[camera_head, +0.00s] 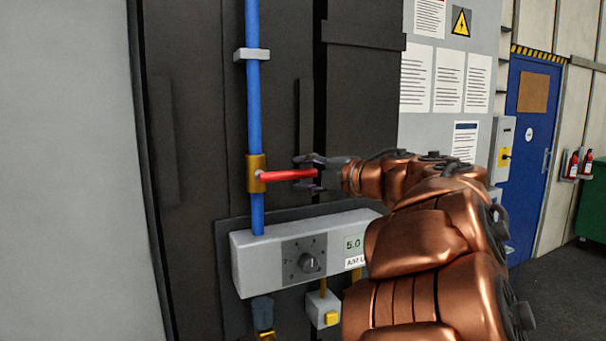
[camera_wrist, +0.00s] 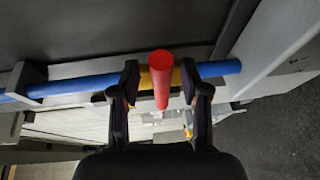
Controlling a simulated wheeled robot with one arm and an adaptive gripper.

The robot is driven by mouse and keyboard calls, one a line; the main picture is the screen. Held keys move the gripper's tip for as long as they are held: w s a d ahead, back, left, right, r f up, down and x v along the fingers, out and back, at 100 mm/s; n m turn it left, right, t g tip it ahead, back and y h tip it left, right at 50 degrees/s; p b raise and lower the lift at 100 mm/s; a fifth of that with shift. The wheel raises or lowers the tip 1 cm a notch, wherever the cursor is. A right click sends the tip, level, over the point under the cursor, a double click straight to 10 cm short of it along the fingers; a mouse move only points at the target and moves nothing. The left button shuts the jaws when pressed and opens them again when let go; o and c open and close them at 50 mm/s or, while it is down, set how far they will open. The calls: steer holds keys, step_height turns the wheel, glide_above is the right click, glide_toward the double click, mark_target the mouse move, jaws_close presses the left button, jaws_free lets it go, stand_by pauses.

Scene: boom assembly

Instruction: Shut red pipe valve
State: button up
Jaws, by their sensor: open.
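The red valve handle (camera_head: 288,175) sticks out sideways to the right from a brass valve body (camera_head: 256,172) on a vertical blue pipe (camera_head: 253,110). My gripper (camera_head: 310,174) is at the free end of the handle, with its fingers open above and below it. In the wrist view the red handle (camera_wrist: 161,80) lies between the two open fingers of my gripper (camera_wrist: 161,92), with a gap on each side. The brass body (camera_wrist: 150,77) and the blue pipe (camera_wrist: 75,85) show behind it.
A grey control box (camera_head: 300,255) with a dial and a 5.0 label sits just below the handle. Dark panels (camera_head: 190,150) stand behind the pipe. A blue door (camera_head: 533,150) and red extinguishers (camera_head: 579,164) are far right.

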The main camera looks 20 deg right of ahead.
steer(key=v, duration=1.1)
steer(key=shift+s, duration=0.25)
